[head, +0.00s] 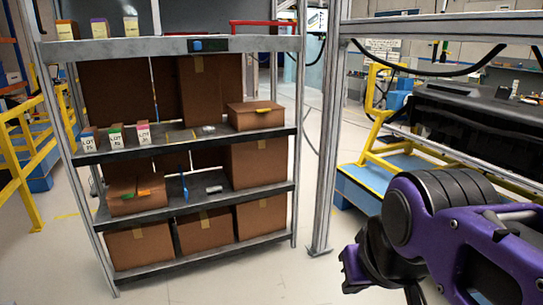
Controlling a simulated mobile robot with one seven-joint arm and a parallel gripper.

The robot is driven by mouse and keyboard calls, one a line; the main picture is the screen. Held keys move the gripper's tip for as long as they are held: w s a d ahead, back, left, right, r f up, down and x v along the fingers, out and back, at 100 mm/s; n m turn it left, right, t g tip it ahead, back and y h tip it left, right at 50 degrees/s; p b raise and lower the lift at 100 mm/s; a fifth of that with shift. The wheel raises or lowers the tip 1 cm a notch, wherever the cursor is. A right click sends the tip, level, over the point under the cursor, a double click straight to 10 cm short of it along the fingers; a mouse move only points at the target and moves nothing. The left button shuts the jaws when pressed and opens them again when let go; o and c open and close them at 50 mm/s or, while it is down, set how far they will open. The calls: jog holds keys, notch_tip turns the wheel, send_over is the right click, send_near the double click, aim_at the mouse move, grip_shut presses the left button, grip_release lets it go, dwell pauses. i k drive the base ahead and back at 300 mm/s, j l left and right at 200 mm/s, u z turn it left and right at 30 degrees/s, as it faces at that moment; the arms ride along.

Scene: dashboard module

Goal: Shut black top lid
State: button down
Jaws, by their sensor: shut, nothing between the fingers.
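A long black dashboard module (475,122) lies on a bench at the right, behind the metal frame, and its right end is cut off by the picture edge. A black top lid cannot be told apart from the rest of the dark module, nor whether it stands open.
A grey shelf rack (190,45) with cardboard boxes and small labelled boxes fills the left. A metal post (329,150) stands between rack and bench. Yellow rails (372,125) and a blue platform (385,180) stand left of the module. The floor (230,285) in front is clear.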

aim_at(502, 93)
jog(key=i+z, duration=0.35)
jog(key=i, duration=0.15)
jog(key=i+z, duration=0.3)
jog(key=i, duration=0.25)
jog(key=i+z, duration=0.35)
jog(key=i, duration=0.15)
jog(key=i+j+z, duration=0.1)
jog(key=i+z, duration=0.2)
jog(key=i, duration=0.25)
jog(key=i+z, duration=0.25)
jog(key=i, duration=0.45)
jog(key=i+j+z, duration=0.15)
jog(key=i+z, duration=0.15)
jog(key=i, duration=0.45)
